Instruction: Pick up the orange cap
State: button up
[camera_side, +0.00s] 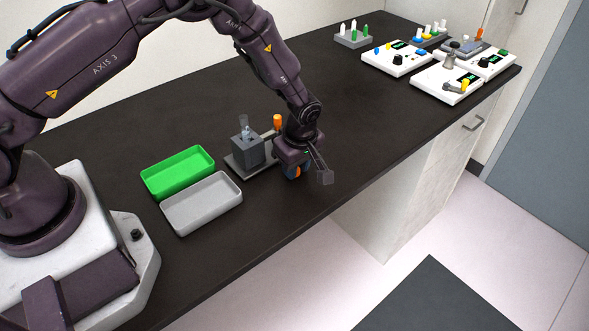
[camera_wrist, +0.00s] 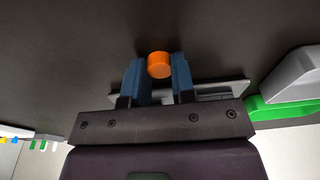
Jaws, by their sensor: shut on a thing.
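The orange cap (camera_wrist: 160,65) is between the two blue fingers of my gripper (camera_wrist: 159,74) in the wrist view, near the fingertips. In the side view my gripper (camera_side: 297,172) is low over the counter, just right of a grey fixture, and a bit of the orange cap (camera_side: 298,172) shows between its fingers. The gripper is shut on the cap. I cannot tell whether the cap touches the counter.
The grey fixture (camera_side: 247,151) holds a clear vial (camera_side: 244,124); an orange-topped piece (camera_side: 277,121) stands behind my wrist. A green tray (camera_side: 178,174) and grey tray (camera_side: 202,207) lie left. White devices (camera_side: 397,58) and racks stand far right. The counter between is clear.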

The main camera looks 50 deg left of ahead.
jog(key=shift+r, duration=0.15)
jog(key=shift+r, duration=0.25)
notch_tip(320, 180, up, 3)
jog(key=shift+f, duration=0.2)
jog(key=s+r, duration=0.3)
jog(key=s, duration=0.1)
jog(key=s+r, duration=0.3)
jog(key=s, duration=0.2)
jog(key=s+a+r, duration=0.1)
jog(key=s+r, duration=0.2)
jog(key=s, duration=0.2)
jog(key=shift+r, duration=0.3)
